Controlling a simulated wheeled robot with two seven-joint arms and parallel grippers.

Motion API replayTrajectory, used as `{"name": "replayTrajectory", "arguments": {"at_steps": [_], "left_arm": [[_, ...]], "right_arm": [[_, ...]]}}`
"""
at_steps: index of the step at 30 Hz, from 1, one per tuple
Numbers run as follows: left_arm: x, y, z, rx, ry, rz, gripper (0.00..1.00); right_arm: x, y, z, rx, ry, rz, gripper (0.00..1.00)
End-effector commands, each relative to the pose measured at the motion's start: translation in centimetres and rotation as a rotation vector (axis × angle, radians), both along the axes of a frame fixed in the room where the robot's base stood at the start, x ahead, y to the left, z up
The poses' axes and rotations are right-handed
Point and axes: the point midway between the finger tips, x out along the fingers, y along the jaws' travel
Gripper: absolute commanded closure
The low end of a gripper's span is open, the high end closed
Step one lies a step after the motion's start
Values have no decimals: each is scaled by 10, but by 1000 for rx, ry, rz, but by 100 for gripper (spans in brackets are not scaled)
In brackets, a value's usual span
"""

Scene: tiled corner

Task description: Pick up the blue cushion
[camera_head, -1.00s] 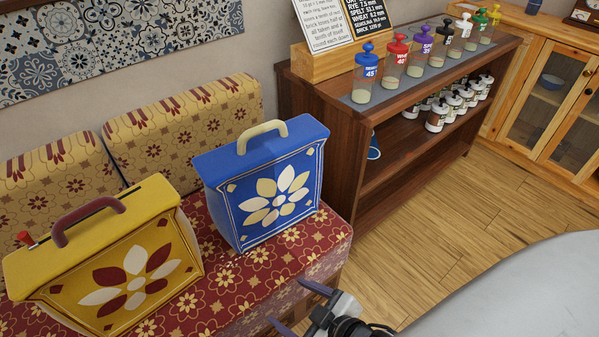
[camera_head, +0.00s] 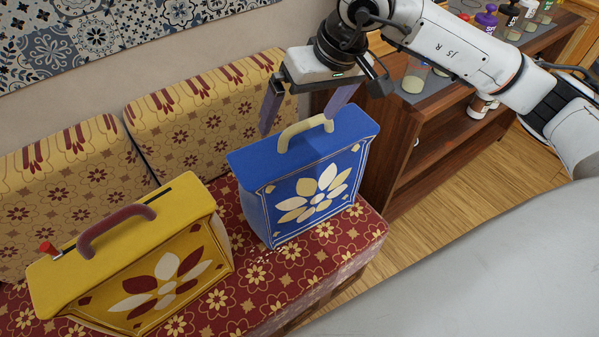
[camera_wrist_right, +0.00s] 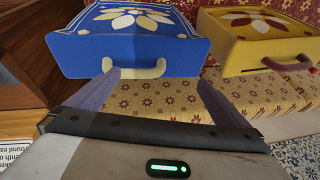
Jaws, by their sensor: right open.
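The blue cushion (camera_head: 318,185) stands upright on the red patterned bench seat, with a leaf-flower print on its front and a cream handle (camera_head: 303,130) on top. My right gripper (camera_head: 300,120) is open above the blue cushion, its two fingers to the left and right of the handle. In the right wrist view, the blue cushion (camera_wrist_right: 125,45) is ahead of the fingers (camera_wrist_right: 155,85), and the handle (camera_wrist_right: 135,68) shows between the fingertips. I cannot tell whether a finger touches the handle. My left gripper is not in view.
A yellow cushion (camera_head: 140,265) with a dark red handle stands left of the blue one. Patterned back cushions (camera_head: 205,115) lean on the wall behind. A wooden shelf (camera_head: 390,150) with jars stands close on the right.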

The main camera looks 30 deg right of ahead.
Motion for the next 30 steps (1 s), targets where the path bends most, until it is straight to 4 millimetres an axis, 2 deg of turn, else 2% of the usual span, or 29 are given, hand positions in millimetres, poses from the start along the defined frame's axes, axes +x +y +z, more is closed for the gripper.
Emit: {"name": "replayTrajectory", "arguments": {"at_steps": [1, 3, 6, 12, 20, 25, 30], "left_arm": [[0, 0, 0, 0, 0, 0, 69], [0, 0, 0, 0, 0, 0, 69], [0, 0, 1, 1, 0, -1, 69], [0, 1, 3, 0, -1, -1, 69], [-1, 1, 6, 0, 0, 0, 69], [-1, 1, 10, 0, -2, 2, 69], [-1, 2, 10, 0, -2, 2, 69]], "right_arm": [[6, -18, 9, -72, -30, 9, 0], [10, -34, 15, -138, -51, 21, 0], [15, -42, 9, -175, -58, 27, 0], [26, -40, -19, -173, -58, 27, 0], [30, -38, -40, -171, -57, 28, 0], [35, -36, -67, -171, -58, 26, 0], [41, -36, -79, -171, -61, 27, 0]]}}
